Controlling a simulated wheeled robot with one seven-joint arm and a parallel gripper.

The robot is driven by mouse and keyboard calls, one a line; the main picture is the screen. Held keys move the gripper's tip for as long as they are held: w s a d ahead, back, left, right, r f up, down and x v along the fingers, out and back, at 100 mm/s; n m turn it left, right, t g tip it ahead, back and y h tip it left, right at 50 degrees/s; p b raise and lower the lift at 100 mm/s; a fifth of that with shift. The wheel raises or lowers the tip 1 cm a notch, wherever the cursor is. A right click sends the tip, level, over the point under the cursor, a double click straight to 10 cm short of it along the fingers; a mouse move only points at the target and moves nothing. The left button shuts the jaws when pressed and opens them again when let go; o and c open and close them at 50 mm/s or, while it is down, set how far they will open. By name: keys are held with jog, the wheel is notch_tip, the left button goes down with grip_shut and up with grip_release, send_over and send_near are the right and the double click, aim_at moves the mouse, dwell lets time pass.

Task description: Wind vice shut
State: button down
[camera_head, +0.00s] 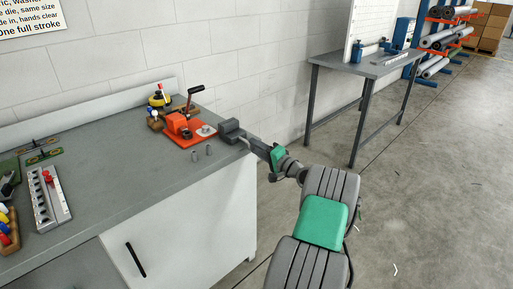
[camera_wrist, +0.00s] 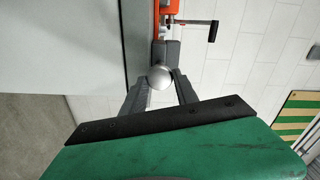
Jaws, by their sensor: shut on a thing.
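The grey vice (camera_head: 230,130) sits at the right end of the workbench, by its edge. In the wrist view the dark grey vice body (camera_wrist: 167,50) lies just beyond my fingertips. My gripper (camera_head: 248,141) reaches the vice from the right. In the wrist view its two fingers (camera_wrist: 160,84) stand on either side of a round silver knob (camera_wrist: 160,77) at the near end of the vice and are shut on it. The vice's handle bar is not clear in either view, and I cannot tell how wide the jaws are.
An orange-based press (camera_head: 185,128) with a black lever stands left of the vice. A white tray (camera_head: 48,198) lies at the left. The floor (camera_head: 430,190) right of the bench is open.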

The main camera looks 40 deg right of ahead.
dwell(0.4)
jog(key=c, duration=0.9)
grip_release()
jog(key=shift+c, duration=0.2)
jog(key=s, duration=0.7)
jog(key=shift+s, duration=0.4)
jog(key=shift+d, duration=0.1)
